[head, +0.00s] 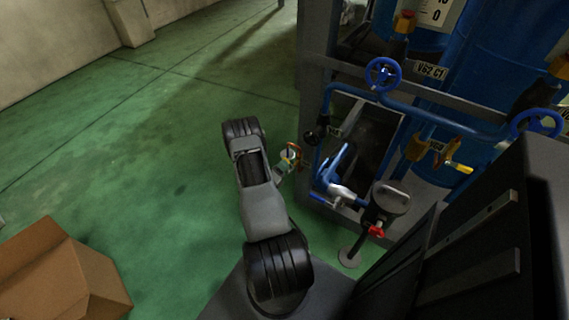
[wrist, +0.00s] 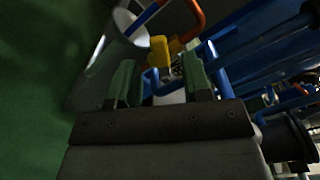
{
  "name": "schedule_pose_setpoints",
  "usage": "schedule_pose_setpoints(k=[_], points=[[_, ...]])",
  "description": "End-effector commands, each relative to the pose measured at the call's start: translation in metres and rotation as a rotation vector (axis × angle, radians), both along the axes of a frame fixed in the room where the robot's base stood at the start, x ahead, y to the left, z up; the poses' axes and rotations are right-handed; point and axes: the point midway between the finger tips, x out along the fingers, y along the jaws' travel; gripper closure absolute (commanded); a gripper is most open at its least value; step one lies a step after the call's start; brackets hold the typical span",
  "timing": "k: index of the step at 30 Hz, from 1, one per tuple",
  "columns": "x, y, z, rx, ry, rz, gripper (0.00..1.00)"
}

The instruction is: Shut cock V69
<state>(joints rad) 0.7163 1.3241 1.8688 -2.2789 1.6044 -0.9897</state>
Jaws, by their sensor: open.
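No tag reading V69 is legible in either view, so I cannot tell for certain which valve is cock V69. In the wrist view a yellow handle (wrist: 160,51) shows just beyond the fingertips, roughly between them, below an orange bent pipe or bar (wrist: 192,18). My gripper (wrist: 159,84) is open, with its two green fingers apart and nothing seen clamped between them. In the head view my gripper (head: 290,158) is at the left side of the blue pipe frame. Small orange and yellow parts show at its tip, too small to separate clearly.
A blue handwheel (head: 384,74) stands by a tag reading V62 C1 (head: 432,71). A cardboard box (head: 62,278) lies at lower left; green floor is clear.

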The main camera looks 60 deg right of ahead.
Motion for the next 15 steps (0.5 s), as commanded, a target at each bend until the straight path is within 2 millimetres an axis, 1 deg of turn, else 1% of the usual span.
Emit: schedule_pose_setpoints(k=[1, 6, 10, 15], points=[[-0.001, -0.008, -0.001, -0.001, -0.002, -0.003, 0.55], [0.000, -0.024, 0.000, 0.000, -0.002, -0.001, 0.55], [0.000, -0.031, 0.000, 0.001, -0.001, -0.001, 0.55], [0.000, -0.033, 0.000, 0.000, 0.000, 0.000, 0.55]])
